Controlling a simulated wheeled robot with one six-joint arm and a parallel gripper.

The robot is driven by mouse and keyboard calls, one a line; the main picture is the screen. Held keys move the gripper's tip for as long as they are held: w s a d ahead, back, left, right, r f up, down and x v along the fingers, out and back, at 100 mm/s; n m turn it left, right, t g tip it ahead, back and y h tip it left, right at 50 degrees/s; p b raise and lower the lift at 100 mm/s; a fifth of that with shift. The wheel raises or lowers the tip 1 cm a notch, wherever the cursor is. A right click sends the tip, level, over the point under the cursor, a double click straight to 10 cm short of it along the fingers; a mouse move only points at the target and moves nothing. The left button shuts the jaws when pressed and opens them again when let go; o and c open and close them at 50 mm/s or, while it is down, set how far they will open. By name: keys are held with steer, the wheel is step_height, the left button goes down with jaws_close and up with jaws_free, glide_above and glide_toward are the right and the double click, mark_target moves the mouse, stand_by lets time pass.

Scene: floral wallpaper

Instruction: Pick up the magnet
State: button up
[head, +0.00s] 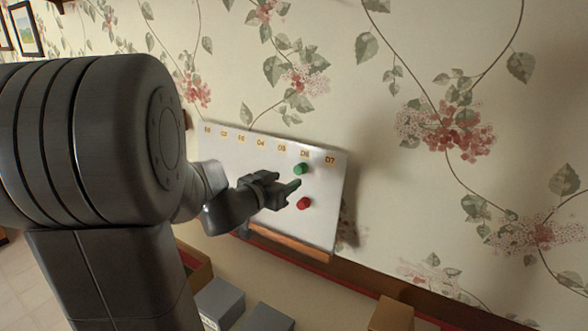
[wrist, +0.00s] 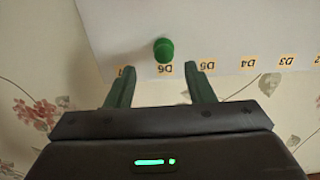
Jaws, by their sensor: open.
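Two magnets are on the white board (head: 225,155) on the wall. The green magnet (head: 300,169) is just below the label D6, and the red magnet (head: 304,203) is lower on the board. My gripper (head: 286,182) is in front of the board, close to both magnets in the head view. In the wrist view, the fingers of my gripper (wrist: 160,75) are open and empty. The green magnet (wrist: 164,50) is ahead of them, centred between the two fingertips. The red magnet is out of the wrist view.
Labels D1 to D7 run along the board's top edge. A wooden ledge (head: 290,243) is under the board. Grey boxes (head: 219,303) and a brown box (head: 392,314) are below. The floral wall (head: 420,190) to the right is clear.

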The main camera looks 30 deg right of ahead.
mark_target(298, 170)
steer(key=shift+w+d, duration=0.7)
steer(key=shift+w, duration=0.05)
steer(key=shift+d+r, duration=0.1)
steer(key=shift+d, duration=0.4)
steer(key=x, duration=0.4)
steer(key=shift+w+d+p, duration=0.1)
steer(key=shift+w+p, duration=0.1)
steer(key=shift+p, duration=0.2)
steer(key=c, duration=1)
